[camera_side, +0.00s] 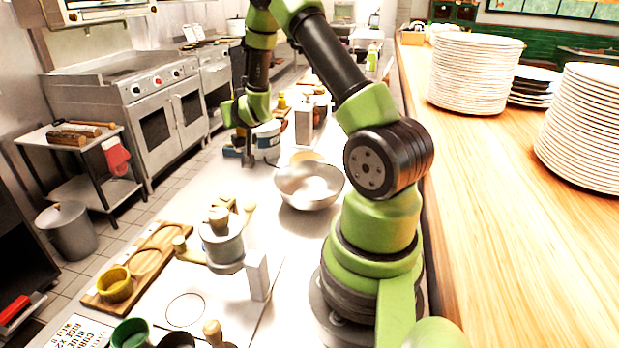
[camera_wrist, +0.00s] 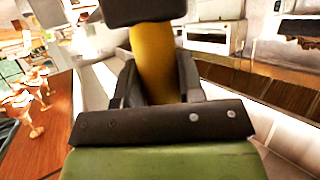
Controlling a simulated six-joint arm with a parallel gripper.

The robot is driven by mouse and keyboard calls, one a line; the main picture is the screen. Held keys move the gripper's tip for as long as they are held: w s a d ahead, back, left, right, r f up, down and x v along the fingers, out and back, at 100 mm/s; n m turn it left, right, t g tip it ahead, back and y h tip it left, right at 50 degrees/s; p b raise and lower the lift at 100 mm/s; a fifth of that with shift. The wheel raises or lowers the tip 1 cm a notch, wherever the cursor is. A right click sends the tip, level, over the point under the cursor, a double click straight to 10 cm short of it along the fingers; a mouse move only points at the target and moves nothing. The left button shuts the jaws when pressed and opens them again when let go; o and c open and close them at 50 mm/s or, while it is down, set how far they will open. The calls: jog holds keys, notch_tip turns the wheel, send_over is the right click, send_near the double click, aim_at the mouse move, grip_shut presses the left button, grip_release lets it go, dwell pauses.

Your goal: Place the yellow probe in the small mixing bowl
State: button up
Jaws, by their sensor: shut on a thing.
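In the wrist view my gripper (camera_wrist: 155,85) is shut on the yellow probe (camera_wrist: 153,60), which shows as a rounded yellow shaft between the dark fingers. Its far end is hidden behind a dark part at the top of the picture. In the side view my gripper (camera_side: 248,158) hangs over the counter, left of and beyond the metal mixing bowl (camera_side: 310,200), apart from it. I cannot make out the probe in the side view. The bowl is silvery, sits upright on the counter and looks pale inside.
A white and blue tub (camera_side: 268,142) stands close to my gripper. A yellowish round thing (camera_side: 306,157) is behind the bowl. A metal pot (camera_side: 222,245), a wooden board (camera_side: 150,258) and a yellow cup (camera_side: 115,287) are nearer the camera. Plate stacks (camera_side: 474,75) stand on the right counter.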

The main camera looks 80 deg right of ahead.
jog(key=s+a+m+g+h, duration=0.1)
jog(key=s+m+g+h, duration=0.2)
jog(key=s+m+g, duration=1)
jog(key=shift+s+a+f+n+t+y, duration=0.1)
jog(key=shift+s+f+n+t, duration=0.5)
jog(key=shift+f, duration=1.1)
jog(key=shift+s+a+f+n+t+y, duration=0.1)
jog(key=shift+s+f+n+t, duration=0.45)
jog(key=shift+f, duration=1.2)
jog(key=shift+s+a+f+n+t+y, duration=0.1)
jog(key=shift+s+f+n+t, duration=0.5)
jog(key=shift+f, duration=1.1)
jog(key=shift+w+f+g, duration=0.15)
jog(key=shift+g, duration=0.1)
jog(key=o, duration=1)
